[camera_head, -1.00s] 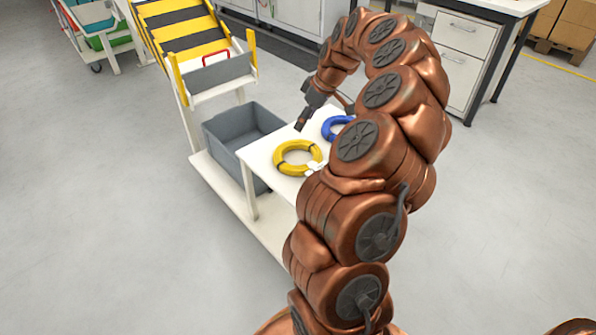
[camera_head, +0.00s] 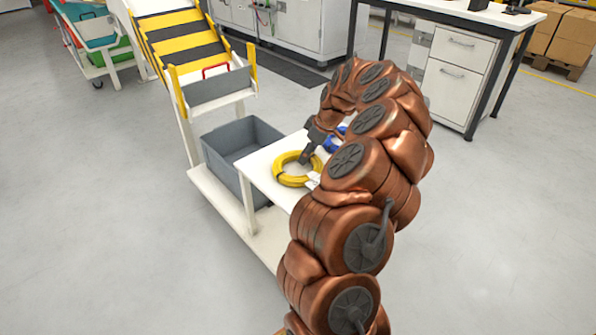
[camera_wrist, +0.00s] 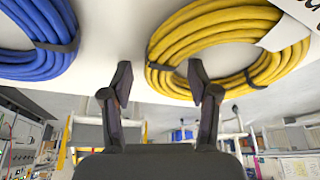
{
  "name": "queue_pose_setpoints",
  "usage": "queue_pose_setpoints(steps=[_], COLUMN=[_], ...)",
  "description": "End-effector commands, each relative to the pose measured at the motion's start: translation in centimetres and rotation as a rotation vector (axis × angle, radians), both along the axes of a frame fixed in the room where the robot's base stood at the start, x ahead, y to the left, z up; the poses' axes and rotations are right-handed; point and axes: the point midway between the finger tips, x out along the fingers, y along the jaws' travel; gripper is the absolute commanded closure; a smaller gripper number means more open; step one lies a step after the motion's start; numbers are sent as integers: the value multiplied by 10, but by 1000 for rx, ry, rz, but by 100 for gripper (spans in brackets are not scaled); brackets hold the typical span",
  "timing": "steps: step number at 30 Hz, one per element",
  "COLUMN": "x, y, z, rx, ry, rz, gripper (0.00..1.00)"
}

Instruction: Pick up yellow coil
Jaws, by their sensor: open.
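The yellow coil (camera_head: 285,172) lies flat on a white table, bound with dark ties. In the wrist view the yellow coil (camera_wrist: 222,30) fills the upper right, with a white tag on it. My gripper (camera_head: 306,158) is at the coil's upper right edge in the head view.
A blue coil (camera_wrist: 38,40) lies beside the yellow one, partly hidden by my arm in the head view. The white table (camera_head: 262,180) stands by a grey bin (camera_head: 222,150). A yellow-and-black striped ramp (camera_head: 186,42) stands behind. Open floor (camera_head: 110,220) lies to the left.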

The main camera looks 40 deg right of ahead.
Motion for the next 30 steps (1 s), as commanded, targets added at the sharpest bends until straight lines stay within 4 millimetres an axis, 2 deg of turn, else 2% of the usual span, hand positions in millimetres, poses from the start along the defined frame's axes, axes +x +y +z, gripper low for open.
queue_pose_setpoints(steps=[6, 24, 30], x=[1, 1, 1], y=[0, 0, 0], z=[-1, -1, -1], rx=[-1, -1, -1], ry=[0, 0, 0], rz=[0, 0, 0], gripper=[40, 100, 100])
